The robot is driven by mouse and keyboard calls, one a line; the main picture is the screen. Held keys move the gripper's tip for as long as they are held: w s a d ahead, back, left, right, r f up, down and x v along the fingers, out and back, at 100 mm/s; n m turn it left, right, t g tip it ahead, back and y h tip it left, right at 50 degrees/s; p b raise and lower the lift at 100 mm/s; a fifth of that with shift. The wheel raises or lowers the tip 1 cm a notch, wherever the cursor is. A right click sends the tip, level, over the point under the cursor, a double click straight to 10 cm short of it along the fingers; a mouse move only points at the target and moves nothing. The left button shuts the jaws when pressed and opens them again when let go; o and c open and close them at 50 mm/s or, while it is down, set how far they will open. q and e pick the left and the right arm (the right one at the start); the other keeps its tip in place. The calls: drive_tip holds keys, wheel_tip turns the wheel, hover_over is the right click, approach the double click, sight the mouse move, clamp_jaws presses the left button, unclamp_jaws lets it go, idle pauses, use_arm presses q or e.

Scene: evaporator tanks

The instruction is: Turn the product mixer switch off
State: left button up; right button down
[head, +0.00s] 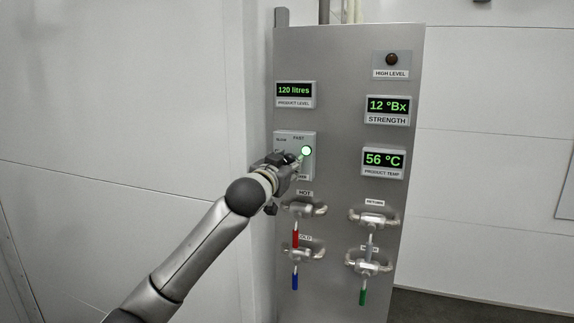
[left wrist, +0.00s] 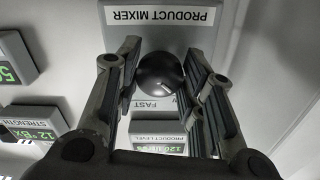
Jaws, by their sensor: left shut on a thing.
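The PRODUCT MIXER label (left wrist: 160,16) is at the top.
The product level display (head: 295,93) reads 120 litres, above the switch. Strength (head: 388,108) and temperature (head: 383,160) displays are to the right. Valves with red (head: 295,238), blue (head: 295,281) and green (head: 362,296) handles project below. Free room lies left of the panel.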

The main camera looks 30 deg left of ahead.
use_arm(q)
drive_tip(key=shift+f+n, duration=0.1)
drive_tip(key=shift+n, duration=0.2)
drive_tip(key=n+b, duration=0.2)
drive_tip(key=n, duration=0.1)
drive_tip(key=shift+n, duration=0.3)
drive_tip(key=n, duration=0.4)
drive_tip(key=shift+d+n+b, duration=0.1)
drive_tip(key=shift+n+b, duration=0.2)
drive_tip(key=shift+b, duration=0.1)
drive_tip(key=shift+c, duration=0.3)
drive_tip(key=o, duration=1)
drive_tip(key=shift+o, duration=0.3)
drive_tip(key=shift+a, duration=0.4)
